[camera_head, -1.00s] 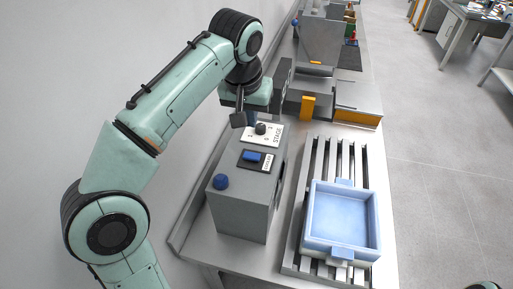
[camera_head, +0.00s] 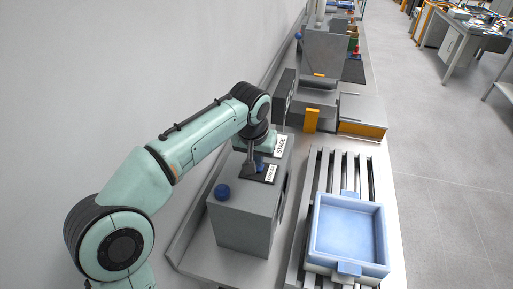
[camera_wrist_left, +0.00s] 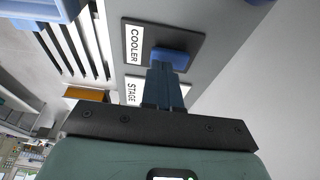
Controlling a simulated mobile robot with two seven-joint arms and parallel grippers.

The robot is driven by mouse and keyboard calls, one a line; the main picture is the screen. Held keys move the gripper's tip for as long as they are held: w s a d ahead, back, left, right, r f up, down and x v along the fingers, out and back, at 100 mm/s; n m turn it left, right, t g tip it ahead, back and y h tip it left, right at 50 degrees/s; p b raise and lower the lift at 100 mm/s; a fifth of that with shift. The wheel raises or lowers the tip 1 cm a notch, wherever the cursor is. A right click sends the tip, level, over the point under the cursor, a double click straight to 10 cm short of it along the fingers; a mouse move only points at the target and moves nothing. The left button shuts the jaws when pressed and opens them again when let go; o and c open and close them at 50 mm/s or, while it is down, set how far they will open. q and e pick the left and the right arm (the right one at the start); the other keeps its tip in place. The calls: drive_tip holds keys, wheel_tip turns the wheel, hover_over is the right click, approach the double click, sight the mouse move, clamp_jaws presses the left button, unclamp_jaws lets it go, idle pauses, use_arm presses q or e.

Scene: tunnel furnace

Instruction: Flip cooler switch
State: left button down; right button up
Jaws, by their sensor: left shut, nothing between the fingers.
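The blue cooler switch (camera_wrist_left: 174,56) sits on a dark plate with a white COOLER label (camera_wrist_left: 134,45) in the left wrist view. In the head view it is mostly hidden behind my left gripper (camera_head: 251,172), beside the label (camera_head: 271,174). The plate is on top of a grey control box (camera_head: 243,228). My left gripper is shut and empty, pointing down at the switch. In the left wrist view its fingertips (camera_wrist_left: 163,70) overlap the switch's near edge; I cannot tell whether they touch. My right gripper is not in view.
A white STAGE plate (camera_head: 281,145) lies behind the cooler plate, its knob hidden by my arm. A round blue button (camera_head: 221,192) is at the box's front left. A blue tray (camera_head: 378,238) rests on the slatted conveyor to the right. A wall runs along the left.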

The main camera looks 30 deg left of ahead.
use_arm(q)
drive_tip(key=shift+f, duration=0.45)
drive_tip(key=shift+f, duration=0.1)
drive_tip(key=shift+d+f, duration=0.15)
drive_tip(key=shift+f, duration=0.1)
drive_tip(key=shift+s+a+r, duration=0.15)
drive_tip(key=shift+s+a, duration=0.1)
drive_tip(key=shift+a, duration=0.6)
